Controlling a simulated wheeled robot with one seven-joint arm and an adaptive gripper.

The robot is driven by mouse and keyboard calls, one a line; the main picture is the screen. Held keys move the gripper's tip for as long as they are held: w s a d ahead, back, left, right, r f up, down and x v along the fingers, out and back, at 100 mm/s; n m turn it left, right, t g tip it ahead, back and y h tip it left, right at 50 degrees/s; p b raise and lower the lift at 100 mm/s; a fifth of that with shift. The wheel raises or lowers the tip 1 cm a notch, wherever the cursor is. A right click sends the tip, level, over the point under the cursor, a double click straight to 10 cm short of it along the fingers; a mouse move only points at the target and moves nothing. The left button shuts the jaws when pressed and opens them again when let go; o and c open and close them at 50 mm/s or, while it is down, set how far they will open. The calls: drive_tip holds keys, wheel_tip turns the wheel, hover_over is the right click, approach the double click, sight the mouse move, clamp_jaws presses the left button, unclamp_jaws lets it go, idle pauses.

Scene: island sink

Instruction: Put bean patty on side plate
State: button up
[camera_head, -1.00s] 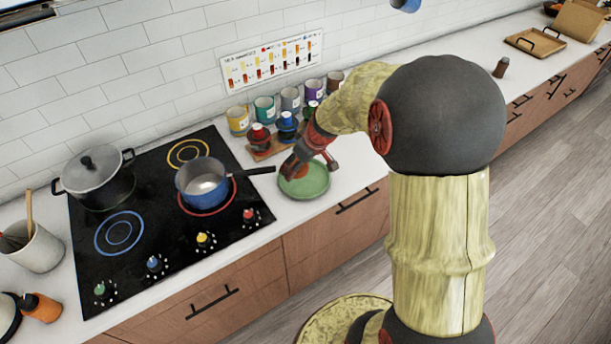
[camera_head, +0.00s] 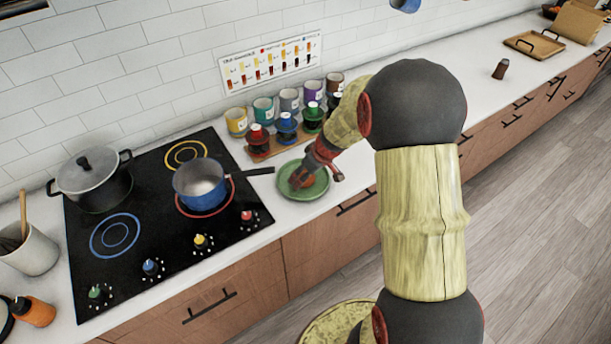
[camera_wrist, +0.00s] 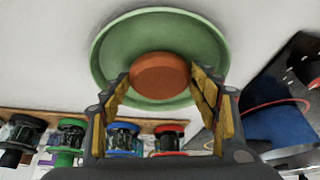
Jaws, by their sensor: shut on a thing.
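The bean patty (camera_wrist: 160,75) is a round, reddish-brown disc. In the wrist view it lies between the two fingers of my gripper (camera_wrist: 160,82), which is shut on it. The green side plate (camera_wrist: 112,48) is round with a raised rim and lies behind the patty. In the head view the plate (camera_head: 319,188) sits on the white counter right of the stove. My gripper (camera_head: 300,178) is low over the plate's middle, with the patty (camera_head: 309,181) partly hidden by the fingers. I cannot tell whether the patty touches the plate.
A blue saucepan (camera_head: 201,188) stands on the black stove (camera_head: 150,225), its handle reaching toward the plate. A wooden rack (camera_head: 262,153) with red, blue and green bottles is behind the plate, with coloured cans behind it. The counter to the right is mostly clear.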

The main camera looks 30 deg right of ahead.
drive_tip(key=shift+f, duration=0.15)
drive_tip(key=o, duration=1.2)
drive_tip(key=shift+c, duration=0.2)
drive_tip(key=shift+o, duration=0.2)
drive_tip(key=shift+r, duration=0.45)
drive_tip(key=s+a+r+p, duration=0.1)
drive_tip(key=s+a+r, duration=0.15)
drive_tip(key=r, duration=0.55)
drive_tip(key=s+a+r+p, duration=0.15)
drive_tip(key=s+r, duration=0.25)
drive_tip(key=r, duration=0.4)
drive_tip(key=s+a+r+m, duration=0.1)
drive_tip(key=s+a+r, duration=0.2)
drive_tip(key=s, duration=0.3)
drive_tip(key=s+a+r, duration=0.4)
drive_tip(key=s+a, duration=0.1)
drive_tip(key=s, duration=0.2)
drive_tip(key=s+a+r+m+t+h, duration=0.1)
drive_tip(key=s+a+r, duration=0.3)
drive_tip(key=s, duration=0.3)
drive_tip(key=shift+a+m, duration=0.3)
